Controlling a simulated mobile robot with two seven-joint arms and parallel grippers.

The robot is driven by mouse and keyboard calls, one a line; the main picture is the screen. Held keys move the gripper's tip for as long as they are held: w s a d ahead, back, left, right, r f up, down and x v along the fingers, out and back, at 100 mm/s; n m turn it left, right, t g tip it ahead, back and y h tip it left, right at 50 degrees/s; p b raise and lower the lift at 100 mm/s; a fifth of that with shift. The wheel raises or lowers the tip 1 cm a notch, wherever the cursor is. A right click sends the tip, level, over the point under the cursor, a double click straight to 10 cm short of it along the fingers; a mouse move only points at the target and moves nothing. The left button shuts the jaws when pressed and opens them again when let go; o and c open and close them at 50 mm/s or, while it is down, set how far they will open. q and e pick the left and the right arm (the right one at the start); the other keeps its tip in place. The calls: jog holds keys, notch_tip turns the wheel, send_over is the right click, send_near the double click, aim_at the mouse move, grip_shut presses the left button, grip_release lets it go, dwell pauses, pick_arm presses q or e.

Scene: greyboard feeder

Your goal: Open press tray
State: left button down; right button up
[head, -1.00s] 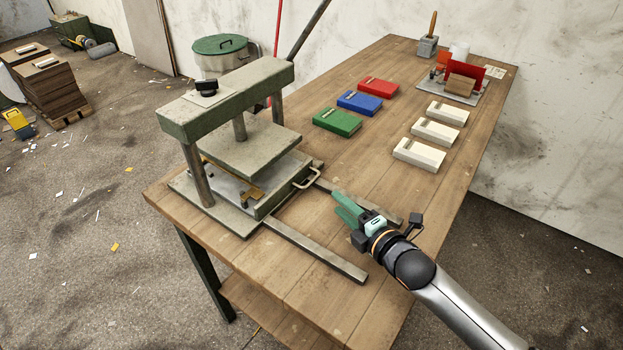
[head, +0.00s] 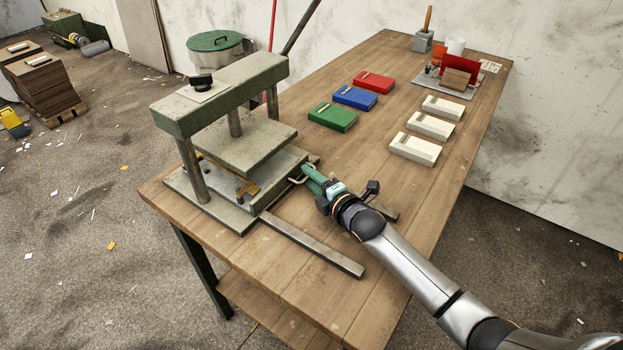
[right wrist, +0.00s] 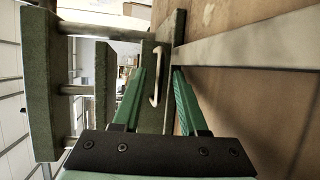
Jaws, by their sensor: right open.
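The press (head: 215,135) stands at the left end of the wooden table, with a green top beam on posts and a raised plate. The press tray (head: 268,192) sits inside the press under the plate, its front facing right, with a metal loop handle (head: 297,176). My right gripper (head: 308,173) is open at the handle. In the right wrist view the handle (right wrist: 156,75) lies between the two green fingers (right wrist: 158,80), toward their tips. I cannot tell whether they touch it. My left gripper is not in view.
Two metal rails (head: 315,248) run out from the press over the table. Green (head: 333,117), blue (head: 355,97) and red (head: 374,81) boxes and three white trays (head: 430,125) lie farther back. The table's near right part is clear.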

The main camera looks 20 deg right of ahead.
jog(key=shift+c, duration=0.3)
grip_shut()
dwell(1.1)
